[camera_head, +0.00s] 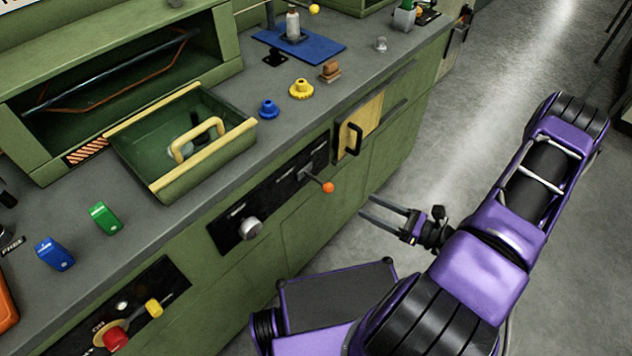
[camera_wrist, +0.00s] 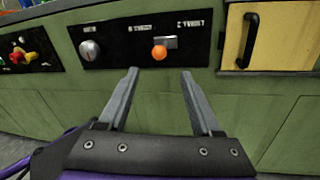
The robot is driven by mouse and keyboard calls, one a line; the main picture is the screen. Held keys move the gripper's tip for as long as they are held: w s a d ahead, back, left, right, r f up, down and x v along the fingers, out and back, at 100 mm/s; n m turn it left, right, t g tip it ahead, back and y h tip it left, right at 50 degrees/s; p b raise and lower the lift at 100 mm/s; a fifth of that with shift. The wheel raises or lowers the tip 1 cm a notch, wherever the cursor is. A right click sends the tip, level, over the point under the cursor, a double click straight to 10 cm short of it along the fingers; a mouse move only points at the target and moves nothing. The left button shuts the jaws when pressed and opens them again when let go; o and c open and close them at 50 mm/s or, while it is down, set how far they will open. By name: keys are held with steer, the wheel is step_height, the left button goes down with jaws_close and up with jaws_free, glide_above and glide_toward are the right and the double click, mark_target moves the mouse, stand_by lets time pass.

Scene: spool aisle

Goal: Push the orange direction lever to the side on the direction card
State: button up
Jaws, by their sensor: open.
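The orange-tipped direction lever (camera_head: 328,187) sticks out from a black panel on the green cabinet front in the head view. It also shows in the wrist view as an orange ball (camera_wrist: 159,53) near a small grey plate. The panel (camera_wrist: 118,45) carries small white labels, too small to read, and a silver knob (camera_head: 249,228) to the left of the lever. My gripper (camera_head: 366,208) is open and empty, to the right of the lever and apart from it. In the wrist view my two fingers (camera_wrist: 160,73) point toward the panel, with the orange ball between and beyond their tips.
A yellow door (camera_head: 362,122) with a black handle is right of the panel. A panel with a red and yellow control (camera_head: 117,340) is at lower left. An open green drawer (camera_head: 160,183) sits on the worktop above. The floor aisle at right is clear.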

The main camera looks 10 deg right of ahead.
mark_target(325, 186)
steer(key=x, duration=1.6)
